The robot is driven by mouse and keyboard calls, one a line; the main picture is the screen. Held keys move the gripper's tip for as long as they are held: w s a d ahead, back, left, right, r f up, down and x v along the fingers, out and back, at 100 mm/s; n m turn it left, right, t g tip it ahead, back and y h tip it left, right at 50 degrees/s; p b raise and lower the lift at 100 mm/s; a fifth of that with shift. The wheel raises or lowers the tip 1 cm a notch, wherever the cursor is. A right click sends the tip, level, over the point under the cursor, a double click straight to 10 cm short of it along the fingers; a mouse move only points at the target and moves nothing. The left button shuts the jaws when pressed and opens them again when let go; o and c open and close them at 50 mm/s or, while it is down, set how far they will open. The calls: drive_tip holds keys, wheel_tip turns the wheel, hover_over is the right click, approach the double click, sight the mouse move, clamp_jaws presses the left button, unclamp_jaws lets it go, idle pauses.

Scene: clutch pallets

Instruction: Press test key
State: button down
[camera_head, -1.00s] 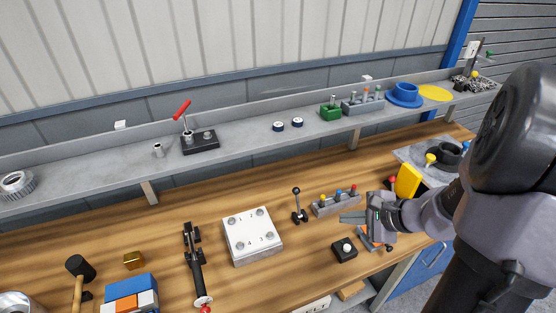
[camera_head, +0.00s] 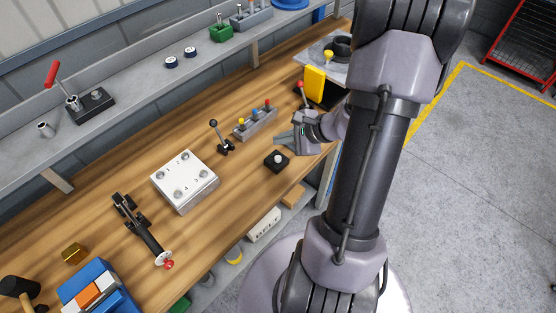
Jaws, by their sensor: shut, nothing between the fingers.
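A small black box with a round white button on top (camera_head: 277,161) stands near the bench's front edge; it looks like the test key. My gripper (camera_head: 280,141) is shut and empty, just behind and above the black box, its fingers pointing left. It appears apart from the white button; its exact height above the bench is hard to tell. My arm reaches in from the right and hides part of the bench's far right end.
A grey block with coloured knobs (camera_head: 256,122) and a black lever (camera_head: 220,139) stand left of my gripper. A white numbered block (camera_head: 184,181) lies further left. A yellow panel (camera_head: 314,86) and a red-knobbed lever (camera_head: 301,94) stand behind. Open floor lies right.

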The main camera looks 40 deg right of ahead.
drive_tip(key=b, duration=0.3)
hover_over(281, 159)
wheel_tip(281, 159, down, 4)
drive_tip(key=shift+f, duration=0.25)
drive_tip(key=shift+f+b, duration=0.4)
drive_tip(key=shift+b, duration=0.1)
idle(1.1)
drive_tip(key=shift+f+b, duration=0.4)
drive_tip(key=shift+b, duration=0.25)
drive_tip(key=shift+f+b, duration=0.5)
drive_tip(key=shift+b, duration=0.15)
idle(0.5)
drive_tip(key=shift+r, duration=0.15)
drive_tip(key=shift+r+p, duration=0.6)
drive_tip(key=shift+r, duration=0.25)
